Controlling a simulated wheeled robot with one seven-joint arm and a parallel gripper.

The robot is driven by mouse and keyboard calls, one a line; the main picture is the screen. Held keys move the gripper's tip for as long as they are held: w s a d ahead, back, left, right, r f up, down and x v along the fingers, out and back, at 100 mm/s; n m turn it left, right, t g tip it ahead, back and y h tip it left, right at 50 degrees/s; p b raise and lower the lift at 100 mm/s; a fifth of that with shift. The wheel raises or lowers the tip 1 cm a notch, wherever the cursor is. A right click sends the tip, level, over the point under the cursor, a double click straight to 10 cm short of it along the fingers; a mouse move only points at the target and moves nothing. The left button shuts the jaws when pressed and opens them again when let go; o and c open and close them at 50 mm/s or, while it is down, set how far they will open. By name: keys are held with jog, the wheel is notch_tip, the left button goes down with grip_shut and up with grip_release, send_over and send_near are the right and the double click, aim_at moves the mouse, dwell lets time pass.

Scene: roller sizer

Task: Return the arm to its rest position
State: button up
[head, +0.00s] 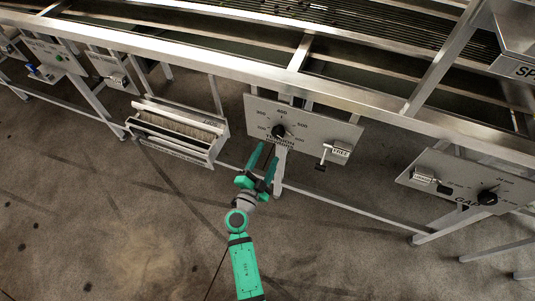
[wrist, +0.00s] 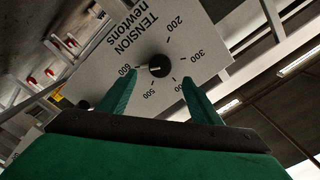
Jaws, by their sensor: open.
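My green arm reaches up from the bottom of the head view. My gripper (head: 265,158) is open and empty, with its two fingers pointing at the tension panel (head: 315,143). The panel's black knob (head: 278,131) is just beyond the fingertips. In the wrist view, my gripper (wrist: 158,85) shows its two fingers spread apart. The knob (wrist: 159,66) appears between and beyond the tips, apart from them. Its white pointer mark points toward the 600 on the dial. The panel (wrist: 205,45) reads "TENSION newtons".
The sizer's metal frame (head: 350,92) runs above the panel. A small lever (head: 323,160) sits right of the knob by a "FREE" label. A box (head: 177,133) hangs at left. The concrete floor (head: 130,230) is open at lower left.

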dwell(0.4)
jog(key=s+f+n+g+y, duration=0.2)
jog(key=s+f+n+y, duration=0.15)
jog(key=s, duration=0.75)
jog(key=s+f+n+g+y, duration=0.15)
jog(key=s+f+n, duration=0.3)
jog(key=s, duration=0.75)
jog(key=s+d+r+n+t, duration=0.1)
jog(key=s+d+r+n, duration=0.2)
jog(key=s+r, duration=1.2)
jog(key=shift+s+r+n+t+y, duration=0.3)
jog(key=shift+r+n, duration=0.3)
jog(key=shift+n, duration=0.6)
jog(key=shift+d, duration=0.1)
